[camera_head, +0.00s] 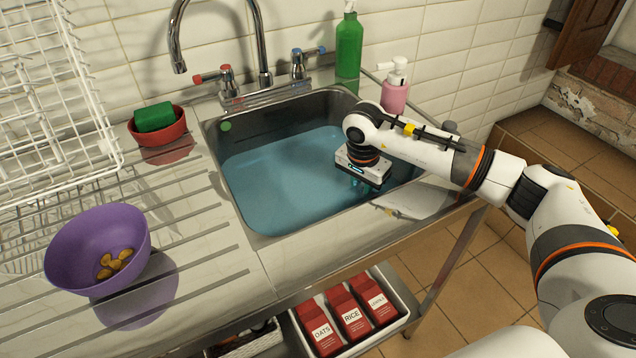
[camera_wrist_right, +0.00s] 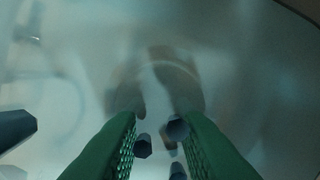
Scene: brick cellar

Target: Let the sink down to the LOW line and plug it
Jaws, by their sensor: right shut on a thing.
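The steel sink (camera_head: 262,110) holds blue water (camera_head: 285,180), its surface below the rim. No LOW line can be read on the walls; a small green round mark (camera_head: 226,126) sits high on the back left. My right gripper (camera_head: 362,185) reaches down into the water at the sink's right side, its fingertips hidden there in the head view. The right wrist view shows its green fingers (camera_wrist_right: 155,150) shut around small dark parts, seemingly the plug's, over a blurred round dark shape (camera_wrist_right: 155,80). Whether the plug is seated in the drain cannot be told. My left gripper is out of view.
Behind the sink are a tap (camera_head: 262,50), a green bottle (camera_head: 349,45) and a pink soap pump (camera_head: 395,92). On the left are a red bowl with a green sponge (camera_head: 155,117), a purple bowl (camera_head: 75,245) and a white rack (camera_head: 50,100).

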